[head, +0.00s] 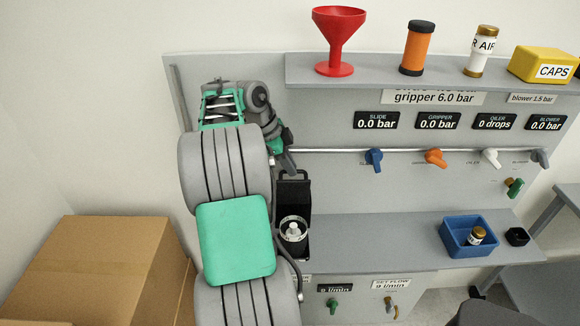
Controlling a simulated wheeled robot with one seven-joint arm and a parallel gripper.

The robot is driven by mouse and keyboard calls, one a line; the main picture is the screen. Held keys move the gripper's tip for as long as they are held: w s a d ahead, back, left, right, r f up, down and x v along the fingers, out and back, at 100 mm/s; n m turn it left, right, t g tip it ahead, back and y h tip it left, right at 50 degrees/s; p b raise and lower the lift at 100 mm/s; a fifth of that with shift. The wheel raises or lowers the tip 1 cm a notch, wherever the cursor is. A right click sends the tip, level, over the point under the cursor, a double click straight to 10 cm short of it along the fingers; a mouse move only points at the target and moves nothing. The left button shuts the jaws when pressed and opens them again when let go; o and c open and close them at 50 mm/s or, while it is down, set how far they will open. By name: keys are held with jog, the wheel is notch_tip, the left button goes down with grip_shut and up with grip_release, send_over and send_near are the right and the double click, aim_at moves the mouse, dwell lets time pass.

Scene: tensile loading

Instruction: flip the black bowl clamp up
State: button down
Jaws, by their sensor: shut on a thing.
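The black bowl clamp (293,196) is an upright dark frame with a loop at its top, on the panel right of my arm. Below it, a round clear bowl (293,233) with a white piece inside sits in a dark holder. My gripper (288,168) points down at the clamp's top loop and is shut on it. My forearm and wrist cover the area to the left, and the fingertips are small and partly hidden.
A red funnel (335,42), an orange cylinder (416,48) and a yellow caps box (543,63) stand on the upper shelf (400,72). A blue tray (460,245) is on the lower shelf (380,258). Coloured valves line the pipe right of my gripper. Cardboard boxes (95,265) stand left.

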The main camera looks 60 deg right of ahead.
jog(key=c, duration=1.5)
grip_release()
jog(key=p+v, duration=0.2)
jog(key=v, duration=0.6)
jog(key=shift+w, duration=0.1)
jog(key=shift+f, duration=0.1)
